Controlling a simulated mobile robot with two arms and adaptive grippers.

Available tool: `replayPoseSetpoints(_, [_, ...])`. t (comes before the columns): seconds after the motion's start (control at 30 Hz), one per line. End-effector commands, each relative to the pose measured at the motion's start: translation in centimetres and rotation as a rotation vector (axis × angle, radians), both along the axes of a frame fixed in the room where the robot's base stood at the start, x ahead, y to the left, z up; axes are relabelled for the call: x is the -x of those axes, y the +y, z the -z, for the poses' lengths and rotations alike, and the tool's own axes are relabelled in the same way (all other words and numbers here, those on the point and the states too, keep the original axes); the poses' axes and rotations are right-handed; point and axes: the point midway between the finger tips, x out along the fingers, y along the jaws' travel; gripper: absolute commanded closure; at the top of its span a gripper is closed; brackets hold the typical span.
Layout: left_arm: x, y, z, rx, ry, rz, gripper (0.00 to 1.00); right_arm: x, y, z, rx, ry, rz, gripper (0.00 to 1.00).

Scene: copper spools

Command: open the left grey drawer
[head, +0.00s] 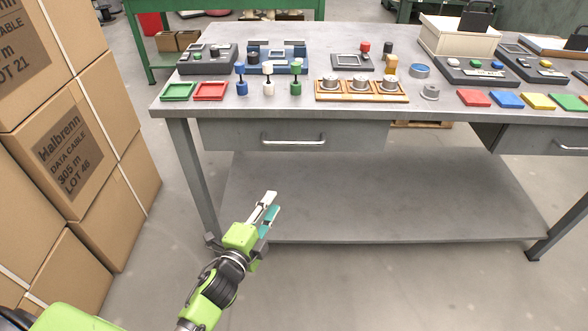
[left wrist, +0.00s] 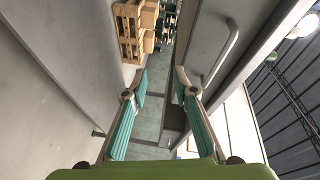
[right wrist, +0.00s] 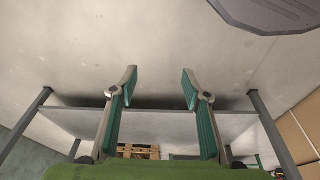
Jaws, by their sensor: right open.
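The left grey drawer (head: 230,134) sits under the left part of the grey workbench and looks shut. Its silver bar handle (head: 293,142) runs along the front. The drawer front and its handle (left wrist: 222,52) also show at the upper right of the left wrist view. My left gripper (head: 272,203) is below and in front of the drawer, apart from the handle. Its fingers (left wrist: 161,80) are spread with nothing between them. My right gripper (right wrist: 159,77) is open and empty in the right wrist view, and does not show in the head view.
The workbench top (head: 200,103) holds coloured trays, spools and control boxes. A lower shelf (head: 370,200) lies under the drawer. A second grey drawer (head: 540,139) is at the right. Stacked cardboard boxes (head: 75,150) stand at the left. The floor before the bench is clear.

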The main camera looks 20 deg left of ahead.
Motion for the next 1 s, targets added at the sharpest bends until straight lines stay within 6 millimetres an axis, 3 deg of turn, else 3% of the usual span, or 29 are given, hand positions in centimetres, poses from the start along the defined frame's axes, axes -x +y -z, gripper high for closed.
replayPoseSetpoints(0.03, [-0.3, -0.2, -0.9, -0.054, -0.076, 0.012, 0.74, -0.1, -0.1, 0.4, -0.001, -0.016, 0.001, 0.56])
replayPoseSetpoints(0.2, [-0.1, -0.7, -6.6, -0.191, -0.242, 0.026, 0.74, 0.6, -0.2, -2.1, -0.001, -0.033, 0.004, 0.56])
replayPoseSetpoints(0.3, [0.1, -0.8, -8.3, -0.23, -0.286, 0.026, 0.74, 0.9, -0.3, -3.0, -0.001, -0.038, 0.005, 0.56])
replayPoseSetpoints(0.57, [-2.3, -1.1, -9.7, -0.244, -0.304, 0.026, 0.74, 1.0, -0.3, -3.5, -0.001, -0.037, 0.005, 0.56])
replayPoseSetpoints(1.0, [-10.5, -2.2, -11.0, -0.242, -0.301, 0.026, 0.74, 1.3, -0.3, -4.5, -0.002, -0.044, 0.005, 0.56])
